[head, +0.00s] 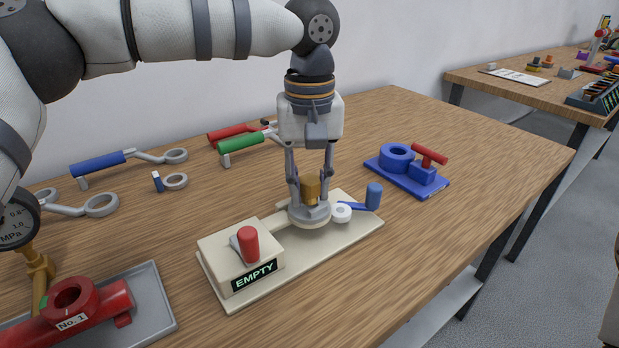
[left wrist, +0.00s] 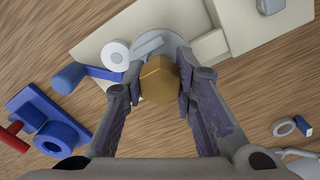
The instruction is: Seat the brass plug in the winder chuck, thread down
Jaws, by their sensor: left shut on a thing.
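My left gripper (head: 310,194) points straight down and is shut on the brass plug (head: 311,189), holding it at the winder chuck. In the left wrist view the plug's hexagonal head (left wrist: 158,80) sits between the two fingers. The round grey chuck (head: 308,214) is directly under the plug, on the cream winder base (head: 340,246). The plug's thread is hidden, so I cannot tell how deep it sits. The winder's display reads EMPTY (head: 255,276). My right gripper is not in view.
On the winder are a red knob (head: 248,245), a white roll (head: 341,211) and a blue crank handle (head: 374,196). A blue fixture (head: 408,169) stands to the right. A red valve body (head: 71,303) lies in a grey tray (head: 160,318) at front left. Wrenches lie behind.

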